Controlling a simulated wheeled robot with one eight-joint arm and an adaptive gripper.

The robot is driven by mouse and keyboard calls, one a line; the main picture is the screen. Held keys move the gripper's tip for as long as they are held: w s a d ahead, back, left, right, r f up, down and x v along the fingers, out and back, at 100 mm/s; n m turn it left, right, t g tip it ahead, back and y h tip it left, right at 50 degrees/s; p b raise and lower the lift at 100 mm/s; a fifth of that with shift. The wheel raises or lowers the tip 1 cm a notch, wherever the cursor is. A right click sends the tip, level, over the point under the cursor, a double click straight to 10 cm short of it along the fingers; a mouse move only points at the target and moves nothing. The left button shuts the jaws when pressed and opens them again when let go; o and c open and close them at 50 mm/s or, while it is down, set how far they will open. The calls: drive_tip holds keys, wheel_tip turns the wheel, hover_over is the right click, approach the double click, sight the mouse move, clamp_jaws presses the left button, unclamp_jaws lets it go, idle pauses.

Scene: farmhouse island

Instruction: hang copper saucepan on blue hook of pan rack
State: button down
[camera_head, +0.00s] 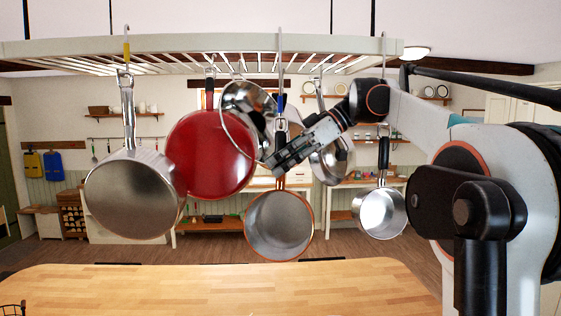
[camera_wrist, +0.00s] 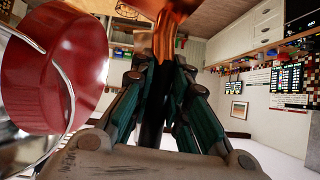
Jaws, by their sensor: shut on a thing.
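The copper saucepan (camera_head: 280,225) hangs upright below the pan rack (camera_head: 180,45), its open silver inside facing me and its rim copper. My gripper (camera_head: 274,166) is shut on its handle, coming from the right. In the wrist view the dark handle (camera_wrist: 154,105) lies between the fingers (camera_wrist: 156,80), with copper metal beyond them. The blue hook (camera_head: 281,104) hangs from the rack directly above the handle in the picture. The handle's top end appears close to the hook's lower end; I cannot tell whether it is on the hook.
A large steel pan (camera_head: 133,195) hangs at left from a yellow-marked hook. A red pan (camera_head: 212,155), a steel pan (camera_head: 248,108), a lidded-looking pan (camera_head: 331,160) and a small saucepan (camera_head: 381,213) hang close around. The wooden island top (camera_head: 210,290) below is mostly clear.

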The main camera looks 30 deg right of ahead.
drive_tip(key=shift+w+d, duration=0.15)
drive_tip(key=shift+w, duration=0.3)
drive_tip(key=shift+w+d+f, duration=0.2)
drive_tip(key=shift+w+f, duration=0.25)
drive_tip(key=shift+f, duration=0.1)
drive_tip(key=c, duration=1.9)
unclamp_jaws()
drive_tip(key=shift+c, duration=0.2)
drive_tip(key=o, duration=0.5)
drive_tip(key=shift+o, duration=0.8)
drive_tip(key=o, duration=0.8)
